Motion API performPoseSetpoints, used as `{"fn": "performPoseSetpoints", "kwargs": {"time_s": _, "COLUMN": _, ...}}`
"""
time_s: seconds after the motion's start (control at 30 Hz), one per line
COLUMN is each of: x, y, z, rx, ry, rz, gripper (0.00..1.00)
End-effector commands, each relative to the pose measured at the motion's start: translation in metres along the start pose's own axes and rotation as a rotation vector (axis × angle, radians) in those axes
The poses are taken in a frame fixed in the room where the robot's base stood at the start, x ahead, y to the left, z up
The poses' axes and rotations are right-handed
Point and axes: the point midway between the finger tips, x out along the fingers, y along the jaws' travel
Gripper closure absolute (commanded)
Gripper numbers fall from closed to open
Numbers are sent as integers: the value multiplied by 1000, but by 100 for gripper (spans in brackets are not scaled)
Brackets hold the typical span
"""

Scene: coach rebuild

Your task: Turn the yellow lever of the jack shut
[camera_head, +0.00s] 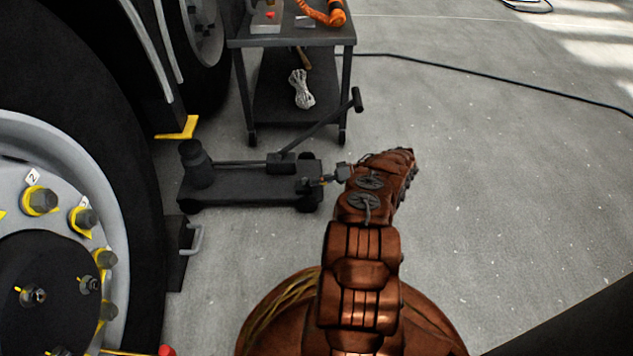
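The dark floor jack (245,187) lies on the grey floor at picture centre-left. Its upright round saddle post is at the left end, and its long handle slants up to the right. My gripper (311,183) is at the jack's right end, at the end of my copper-coloured arm. The gripper is small and dark against the jack, so whether its fingers are open, or touch anything, cannot be told. No yellow lever can be made out on the jack; the gripper covers part of that end.
A yellow angled piece (178,128) is under the coach body, behind the jack's saddle. A large wheel (110,240) fills the left. A dark cart (348,38) with tools and rope stands behind the jack. A cable crosses the floor. The right side is largely clear.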

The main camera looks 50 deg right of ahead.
Motion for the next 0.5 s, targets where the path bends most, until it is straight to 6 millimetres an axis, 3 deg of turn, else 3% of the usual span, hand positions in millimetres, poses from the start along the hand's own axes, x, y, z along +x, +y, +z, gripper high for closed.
{"fn": "performPoseSetpoints", "kwargs": {"time_s": 0.5, "x": -3, "y": -2, "z": -1, "rx": 0, "ry": 2, "rz": 3, "gripper": 58}}
